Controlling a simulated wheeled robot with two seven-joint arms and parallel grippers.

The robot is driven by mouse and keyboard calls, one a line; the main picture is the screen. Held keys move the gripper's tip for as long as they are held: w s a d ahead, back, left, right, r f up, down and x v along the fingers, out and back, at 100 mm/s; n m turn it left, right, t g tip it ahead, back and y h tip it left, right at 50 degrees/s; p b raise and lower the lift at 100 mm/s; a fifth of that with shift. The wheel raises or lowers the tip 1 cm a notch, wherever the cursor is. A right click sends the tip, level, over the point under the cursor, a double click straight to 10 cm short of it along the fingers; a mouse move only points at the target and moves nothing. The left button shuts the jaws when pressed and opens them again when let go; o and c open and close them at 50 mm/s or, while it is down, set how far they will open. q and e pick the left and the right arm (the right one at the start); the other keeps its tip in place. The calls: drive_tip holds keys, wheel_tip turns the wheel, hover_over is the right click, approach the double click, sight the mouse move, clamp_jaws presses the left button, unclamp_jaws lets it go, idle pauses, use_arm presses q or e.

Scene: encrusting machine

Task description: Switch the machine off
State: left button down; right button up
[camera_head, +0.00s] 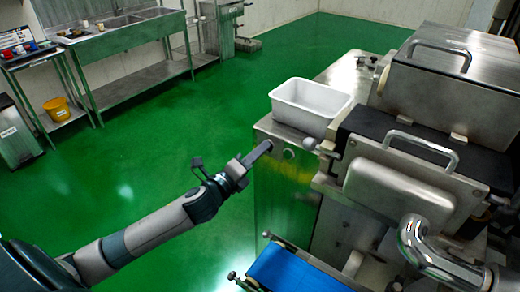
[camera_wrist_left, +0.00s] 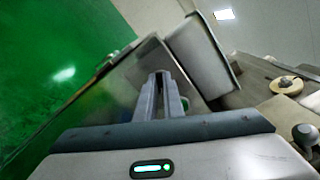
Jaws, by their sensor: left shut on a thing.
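The encrusting machine (camera_head: 400,185) is a large steel unit on the right in the head view. Its lower steel cabinet (camera_head: 283,195) stands at its left end. My left gripper (camera_head: 264,148) reaches the upper edge of that cabinet from the left. In the left wrist view its two fingers (camera_wrist_left: 162,80) are close together with their tips at the cabinet. They are shut on a small part there, which the fingers hide, so I cannot tell its shape or position. A round fitting (camera_head: 289,154) shows on the cabinet just right of the fingertips. My right gripper is out of view.
A white bin (camera_head: 308,105) stands on the cabinet top, just behind my left gripper; it also shows in the left wrist view (camera_wrist_left: 205,55). A blue conveyor belt (camera_head: 290,272) lies below. The green floor (camera_head: 160,150) to the left is clear.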

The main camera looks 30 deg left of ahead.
use_arm(q)
drive_tip(key=shift+f+n+p, duration=0.2)
drive_tip(key=shift+n+p, duration=0.9)
drive_tip(key=shift+n, duration=2.25)
drive_tip(key=shift+f+n+p, duration=0.15)
drive_tip(key=shift+n+p, duration=0.9)
drive_tip(key=shift+n, duration=2.3)
drive_tip(key=c, duration=1.9)
unclamp_jaws()
drive_tip(key=shift+o, duration=0.2)
drive_tip(key=shift+s, duration=0.1)
drive_tip(key=s+a+b, duration=0.2)
drive_tip(key=s+b, duration=0.3)
drive_tip(key=s, duration=1.2)
drive_tip(key=shift+a+b, duration=0.2)
drive_tip(key=shift+b, duration=0.2)
